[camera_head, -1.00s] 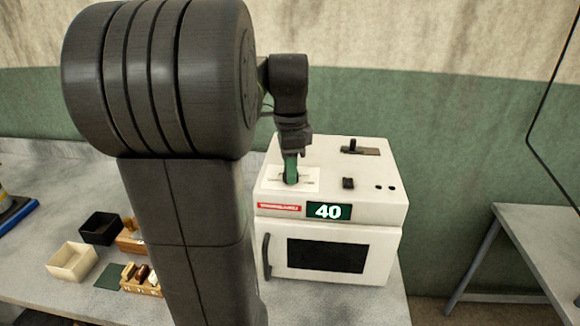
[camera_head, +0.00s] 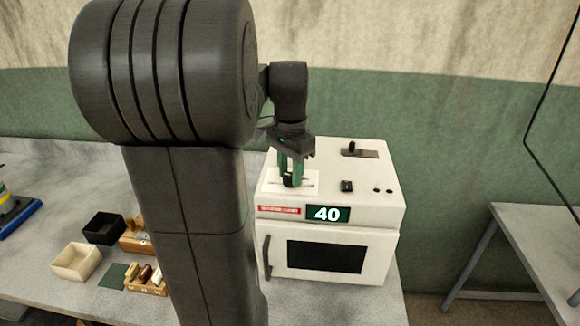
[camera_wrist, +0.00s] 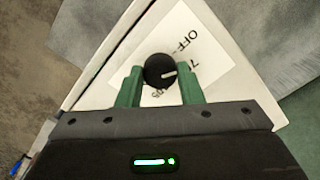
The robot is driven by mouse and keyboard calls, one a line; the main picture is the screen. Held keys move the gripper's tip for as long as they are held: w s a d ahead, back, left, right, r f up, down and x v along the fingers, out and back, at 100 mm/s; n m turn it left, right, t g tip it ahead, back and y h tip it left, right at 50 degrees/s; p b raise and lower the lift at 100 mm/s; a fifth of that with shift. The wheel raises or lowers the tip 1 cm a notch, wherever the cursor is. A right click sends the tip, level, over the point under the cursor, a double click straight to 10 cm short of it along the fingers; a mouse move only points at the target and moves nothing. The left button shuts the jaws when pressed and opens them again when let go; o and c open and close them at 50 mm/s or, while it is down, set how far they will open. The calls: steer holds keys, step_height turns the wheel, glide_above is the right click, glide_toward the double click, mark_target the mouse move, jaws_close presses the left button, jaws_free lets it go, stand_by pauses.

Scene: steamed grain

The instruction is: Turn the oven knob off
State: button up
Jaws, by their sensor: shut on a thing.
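The white oven (camera_head: 385,215) stands on the bench, with its door shut and its display (camera_head: 328,213) reading 40. The black round oven knob (camera_head: 288,182) sits on a white label plate on the oven's top, at the left. In the wrist view the knob (camera_wrist: 157,66) shows a white pointer mark aimed to the right. The printed label (camera_wrist: 195,55) reads "OFF" at its upper right; other marks are partly hidden. My gripper (camera_head: 291,174) points down, its green fingers shut on the knob, one on each side.
A black slider switch (camera_head: 352,148) and a small black button (camera_head: 347,186) are on the oven top. A black box (camera_head: 104,228), a cream box (camera_head: 76,262) and wooden holders (camera_head: 147,280) stand at left. Another grey table (camera_head: 535,235) is at right.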

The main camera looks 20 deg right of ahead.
mark_target(290, 176)
steer(key=n+p, duration=0.1)
steer(key=n, duration=0.4)
steer(key=shift+n, duration=0.3)
stand_by(0.4)
steer(key=o, duration=1)
steer(key=shift+c, duration=0.2)
step_height(290, 176, up, 14)
steer(key=shift+b, duration=0.4)
steer(key=shift+f, duration=0.15)
step_height(290, 176, down, 14)
steer(key=shift+r+p, duration=0.1)
steer(key=shift+p, duration=0.4)
